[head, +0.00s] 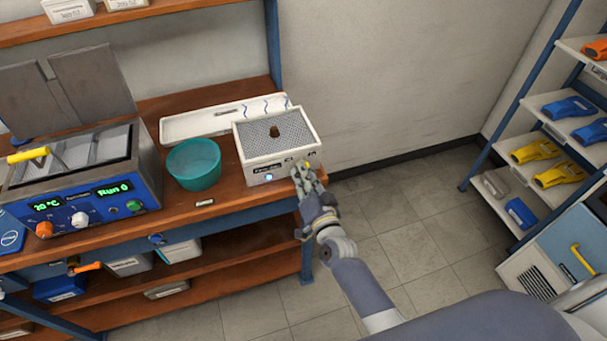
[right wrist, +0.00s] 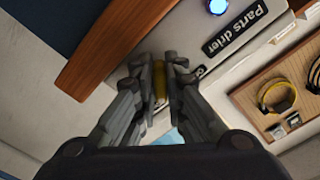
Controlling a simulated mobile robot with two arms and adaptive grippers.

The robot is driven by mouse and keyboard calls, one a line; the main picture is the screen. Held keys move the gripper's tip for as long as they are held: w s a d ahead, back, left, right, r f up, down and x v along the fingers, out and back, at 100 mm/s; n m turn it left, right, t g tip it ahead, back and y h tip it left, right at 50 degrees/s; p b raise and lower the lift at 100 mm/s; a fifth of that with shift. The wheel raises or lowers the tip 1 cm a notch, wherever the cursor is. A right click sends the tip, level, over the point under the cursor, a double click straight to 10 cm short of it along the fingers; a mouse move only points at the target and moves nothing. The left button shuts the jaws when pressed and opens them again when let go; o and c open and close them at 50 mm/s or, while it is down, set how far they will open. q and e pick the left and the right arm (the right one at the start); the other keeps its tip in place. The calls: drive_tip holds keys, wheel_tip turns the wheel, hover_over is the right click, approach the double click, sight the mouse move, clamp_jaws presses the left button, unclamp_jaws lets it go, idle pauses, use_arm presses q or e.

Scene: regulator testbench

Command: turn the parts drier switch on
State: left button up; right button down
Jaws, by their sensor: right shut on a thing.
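The parts drier (head: 252,158) is a white box with a grey mesh top, standing at the right end of the wooden bench. A small brown part (head: 276,132) is on its mesh. A blue light (head: 268,177) glows on its front; the light also shows in the right wrist view (right wrist: 217,6), near the "Parts drier" label (right wrist: 235,27). My right gripper (head: 303,172) is at the right end of the drier's front. In the right wrist view its fingers (right wrist: 160,88) are shut on the yellow switch (right wrist: 160,76), which they mostly hide. My left gripper is not in view.
A teal bowl (head: 194,164) stands left of the drier, with a white tray (head: 205,122) behind. A bath unit (head: 85,190) with a green display reading "Run 0" is further left. Shelves with blue and yellow items (head: 535,151) stand at the right. The floor between is clear.

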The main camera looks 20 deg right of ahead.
idle(0.3)
drive_tip(key=c, duration=1.7)
unclamp_jaws()
drive_tip(key=shift+o, duration=0.2)
drive_tip(key=s, duration=1.2)
drive_tip(key=shift+d, duration=0.2)
